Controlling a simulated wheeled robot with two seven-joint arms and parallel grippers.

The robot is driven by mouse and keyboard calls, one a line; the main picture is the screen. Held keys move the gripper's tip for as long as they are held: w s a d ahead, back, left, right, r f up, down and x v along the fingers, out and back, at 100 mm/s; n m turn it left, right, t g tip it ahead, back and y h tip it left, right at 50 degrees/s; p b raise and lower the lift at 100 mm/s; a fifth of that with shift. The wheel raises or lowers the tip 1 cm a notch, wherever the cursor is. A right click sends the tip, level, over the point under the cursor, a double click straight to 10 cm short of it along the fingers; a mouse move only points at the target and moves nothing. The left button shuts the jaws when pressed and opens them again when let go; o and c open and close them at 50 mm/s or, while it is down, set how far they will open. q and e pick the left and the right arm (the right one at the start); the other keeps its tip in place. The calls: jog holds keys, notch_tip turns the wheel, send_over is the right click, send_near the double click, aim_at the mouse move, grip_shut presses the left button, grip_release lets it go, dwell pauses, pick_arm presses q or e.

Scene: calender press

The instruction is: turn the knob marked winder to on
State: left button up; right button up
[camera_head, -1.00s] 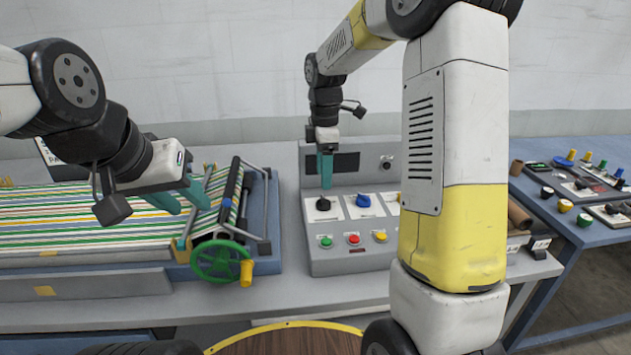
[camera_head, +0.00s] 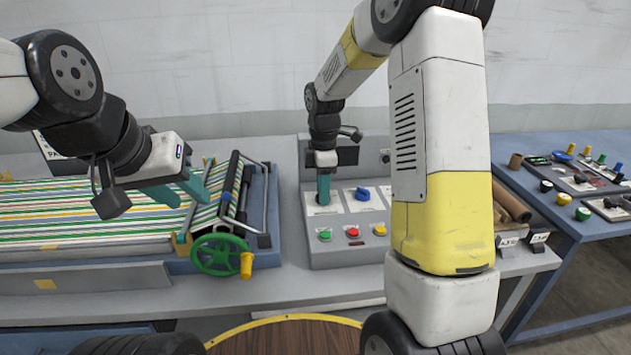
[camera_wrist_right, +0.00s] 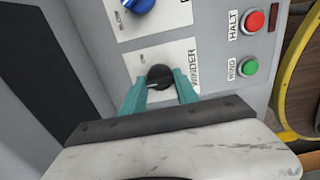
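The black knob (camera_wrist_right: 160,77) marked WINDER sits on a white label plate (camera_wrist_right: 181,54) in the right wrist view. My right gripper (camera_wrist_right: 160,88) is open, with one teal finger towards each side of the knob. Whether the fingers touch it I cannot tell. In the head view my right gripper (camera_head: 323,192) points down at the left end of the grey control panel (camera_head: 345,258) and hides the knob. My left gripper (camera_head: 192,197) is open and empty above the striped roller machine.
A blue knob (camera_head: 362,194) stands right of the winder knob. Green (camera_head: 325,235), red (camera_head: 352,232) and yellow (camera_head: 380,230) buttons line the panel's front. A green handwheel (camera_head: 220,254) is left of the panel. A blue table (camera_head: 560,215) with more controls stands at the right.

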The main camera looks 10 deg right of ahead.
grip_shut()
jog(key=shift+m, duration=0.3)
jog(key=m, duration=1.1)
jog(key=shift+m, duration=0.3)
jog(key=shift+w, duration=0.1)
jog(key=o, duration=0.7)
grip_release()
jog(key=shift+c, duration=0.2)
